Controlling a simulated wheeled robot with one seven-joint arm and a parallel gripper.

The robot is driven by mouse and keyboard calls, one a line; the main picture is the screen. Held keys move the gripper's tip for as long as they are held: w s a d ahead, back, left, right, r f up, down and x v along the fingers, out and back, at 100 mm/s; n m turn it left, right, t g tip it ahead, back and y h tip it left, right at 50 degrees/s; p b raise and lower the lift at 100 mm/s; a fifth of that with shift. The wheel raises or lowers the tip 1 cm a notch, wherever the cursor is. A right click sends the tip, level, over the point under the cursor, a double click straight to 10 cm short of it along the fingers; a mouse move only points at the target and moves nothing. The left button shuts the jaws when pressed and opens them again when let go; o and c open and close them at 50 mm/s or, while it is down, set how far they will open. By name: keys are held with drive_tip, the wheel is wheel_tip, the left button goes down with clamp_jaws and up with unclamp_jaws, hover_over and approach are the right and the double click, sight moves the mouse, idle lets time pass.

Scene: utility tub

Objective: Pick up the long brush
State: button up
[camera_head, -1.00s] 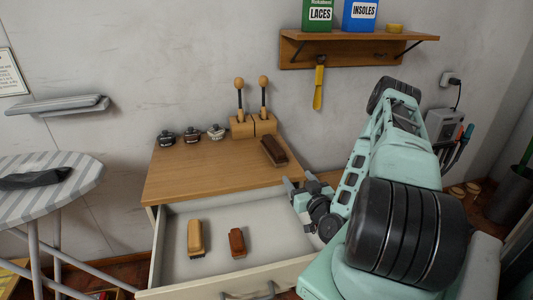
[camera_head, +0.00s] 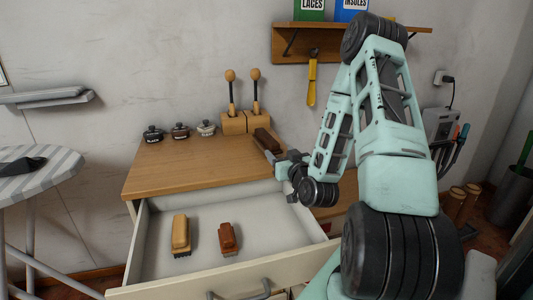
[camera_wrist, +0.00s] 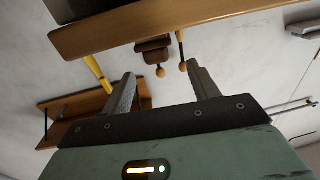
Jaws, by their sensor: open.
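Three brushes show in the head view. A dark brown brush (camera_head: 266,140) lies on the cabinet top near its right edge. A tan brush (camera_head: 181,234) and a shorter reddish-brown brush (camera_head: 228,239) lie in the open drawer. My gripper (camera_head: 276,157) is at the cabinet's right side, just in front of the dark brush in the picture; I cannot tell whether they touch. In the wrist view my gripper (camera_wrist: 162,82) is open, with nothing visible between its fingers. A brown block-like shape shows beyond the fingers there, and I cannot tell whether it is the brush.
The open drawer (camera_head: 161,270) juts out below the cabinet top (camera_head: 180,173). A wooden stand (camera_head: 240,123) with two round-knobbed handles and several small jars (camera_head: 180,131) stand at the back. A wall shelf (camera_head: 290,43) with a hanging yellow shoehorn (camera_head: 311,82) is above.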

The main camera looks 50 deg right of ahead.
sight(276, 145)
drive_tip(key=shift+w+d+f+b, duration=0.1)
drive_tip(key=shift+w+f+b, duration=0.15)
drive_tip(key=shift+b, duration=0.15)
drive_tip(key=shift+w+d+r+p, duration=0.25)
drive_tip(key=shift+w+r+p, duration=0.05)
drive_tip(key=shift+w+p, duration=0.25)
drive_tip(key=shift+d+p+x, duration=0.1)
drive_tip(key=shift+p+x, duration=0.1)
drive_tip(key=shift+x, duration=1.35)
drive_tip(key=shift+d+p+x, duration=0.15)
drive_tip(key=shift+x, duration=1.45)
drive_tip(key=shift+s, duration=0.15)
drive_tip(key=shift+r, duration=0.1)
drive_tip(key=c, duration=1.1)
